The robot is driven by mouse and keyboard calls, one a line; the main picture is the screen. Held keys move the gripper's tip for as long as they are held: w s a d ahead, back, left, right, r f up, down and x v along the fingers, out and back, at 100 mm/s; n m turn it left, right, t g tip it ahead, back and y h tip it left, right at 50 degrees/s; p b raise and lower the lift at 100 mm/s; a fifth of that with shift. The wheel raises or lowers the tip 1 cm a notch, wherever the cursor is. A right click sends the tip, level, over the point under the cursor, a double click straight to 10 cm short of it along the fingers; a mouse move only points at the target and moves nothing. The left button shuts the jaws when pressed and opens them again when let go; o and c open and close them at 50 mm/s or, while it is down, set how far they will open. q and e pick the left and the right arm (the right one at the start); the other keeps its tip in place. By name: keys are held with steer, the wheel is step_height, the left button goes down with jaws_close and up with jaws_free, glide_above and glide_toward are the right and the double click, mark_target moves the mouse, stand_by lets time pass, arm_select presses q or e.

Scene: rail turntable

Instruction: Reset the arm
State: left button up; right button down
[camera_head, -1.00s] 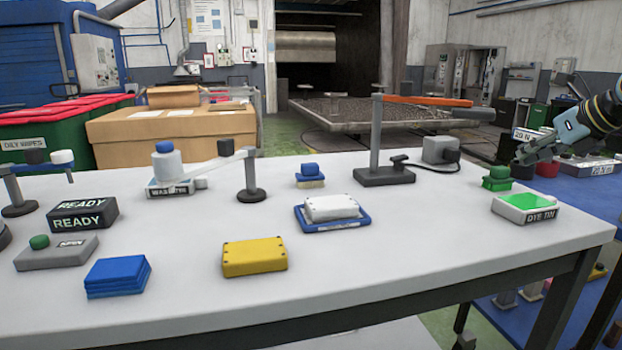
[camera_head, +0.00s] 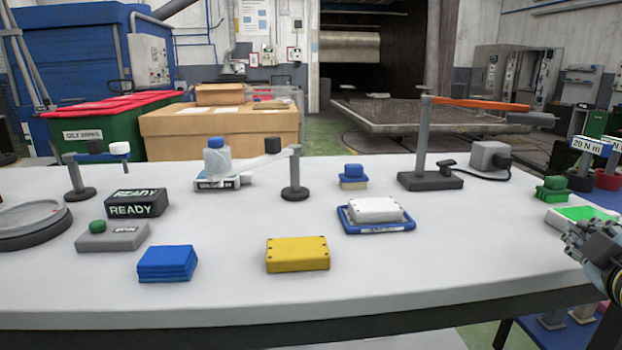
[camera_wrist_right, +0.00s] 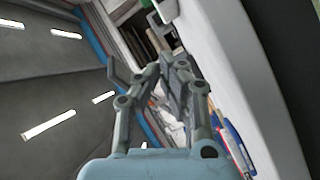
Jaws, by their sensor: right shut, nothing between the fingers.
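Three posts with arms stand on the white table. The one at the right back has a long orange arm (camera_head: 480,103) with a grey end pointing right. The middle post (camera_head: 295,178) carries a pale arm (camera_head: 260,161) reaching left towards a blue-capped bottle (camera_head: 217,157), with a black block at it. The left post (camera_head: 77,177) has a short arm with a black and a white block (camera_head: 120,148). My right gripper (camera_head: 572,240) is shut and empty at the table's right edge, beside the green-topped dye tin box (camera_head: 580,215). It also shows in the right wrist view (camera_wrist_right: 172,68).
A yellow box (camera_head: 298,255), blue stack (camera_head: 167,263), white block on a blue tray (camera_head: 375,228), black READY box (camera_head: 137,203) and round grey turntable (camera_head: 30,222) stand on the table. A green block (camera_head: 552,189) is near the gripper.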

steer(key=s+a+f+m+g+y, duration=0.2)
steer(key=s+a+f+g, duration=0.25)
steer(key=s, duration=0.35)
steer(key=s+a+f+m+g+y, duration=0.2)
steer(key=s+a+f+g, duration=0.25)
steer(key=s, duration=0.45)
steer(key=s+a+f+m+g+y, duration=0.1)
steer(key=s+a+f+m+g, duration=0.2)
steer(key=s+f, duration=0.4)
steer(key=s+d+f+g, duration=0.1)
steer(key=s+f, duration=0.1)
steer(key=f, duration=1.1)
steer(key=s+d+f, duration=0.1)
steer(key=s+f, duration=0.2)
steer(key=f, duration=0.9)
steer(key=s+d+f+g, duration=0.1)
steer(key=s+f, duration=1.4)
steer(key=s, duration=0.3)
steer(key=shift+d+f+g+y, duration=0.15)
steer(key=shift+f+g+y, duration=0.15)
